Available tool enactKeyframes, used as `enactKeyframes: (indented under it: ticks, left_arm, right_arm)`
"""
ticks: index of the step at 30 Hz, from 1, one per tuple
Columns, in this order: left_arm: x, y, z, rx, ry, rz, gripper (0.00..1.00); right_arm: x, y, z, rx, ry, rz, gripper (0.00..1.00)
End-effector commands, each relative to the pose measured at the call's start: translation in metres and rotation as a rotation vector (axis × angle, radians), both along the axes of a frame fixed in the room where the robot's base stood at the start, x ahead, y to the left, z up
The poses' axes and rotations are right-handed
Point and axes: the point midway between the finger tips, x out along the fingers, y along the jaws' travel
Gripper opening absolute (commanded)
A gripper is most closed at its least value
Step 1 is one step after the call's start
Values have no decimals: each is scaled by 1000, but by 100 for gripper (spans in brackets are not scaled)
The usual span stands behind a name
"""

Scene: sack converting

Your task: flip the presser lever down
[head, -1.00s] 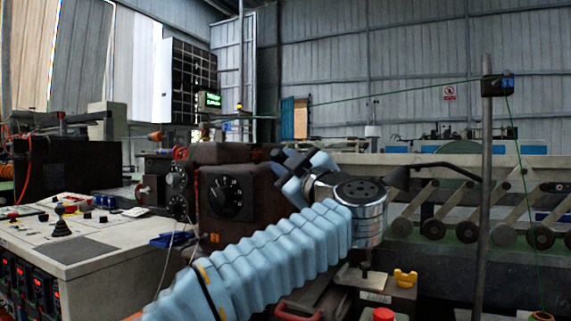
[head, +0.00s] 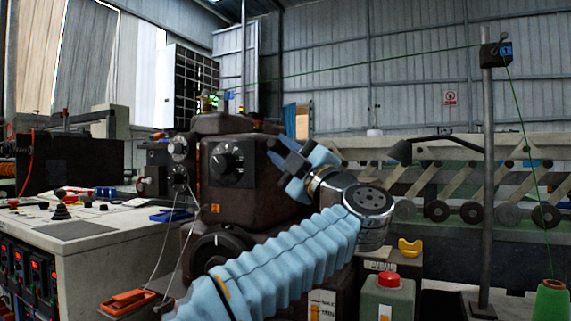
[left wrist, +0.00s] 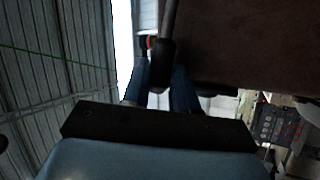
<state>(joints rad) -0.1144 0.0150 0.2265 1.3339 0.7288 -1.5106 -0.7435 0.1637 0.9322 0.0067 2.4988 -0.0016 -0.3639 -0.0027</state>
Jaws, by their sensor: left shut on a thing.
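The brown sewing machine head (head: 247,188) with a black dial stands in the middle of the head view. The gripper is shut on this lever. In the head view the lever is hidden behind the gripper. My right gripper is in neither view.
A control desk (head: 75,235) with knobs and red displays stands at left. A green bottle with a red cap (head: 388,298), a yellow knob (head: 410,248) and a green thread cone (head: 551,300) are at lower right. A grey pole (head: 487,180) stands at right.

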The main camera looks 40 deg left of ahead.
Motion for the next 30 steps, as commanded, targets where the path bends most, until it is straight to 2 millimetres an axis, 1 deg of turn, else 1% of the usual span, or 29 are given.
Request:
enactKeyframes:
  ticks: [1,7,9,15,28,29,30]
  left_arm:
    - [0,0,-13,7,-28,1,0]
    - [0,0,-22,40,-132,1,0]
    - [1,0,-25,49,-159,1,0]
    - [0,0,-27,62,-203,2,0]
    - [0,0,-26,65,-212,1,0]
    - [0,0,-26,65,-212,1,30]
    - [0,0,-26,66,-212,1,37]
  right_arm:
    - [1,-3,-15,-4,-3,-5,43]
    - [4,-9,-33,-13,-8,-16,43]
    - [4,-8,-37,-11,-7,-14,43]
    - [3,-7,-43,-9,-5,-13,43]
    - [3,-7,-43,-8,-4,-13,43]
    - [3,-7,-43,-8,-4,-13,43]
    - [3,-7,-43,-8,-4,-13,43]
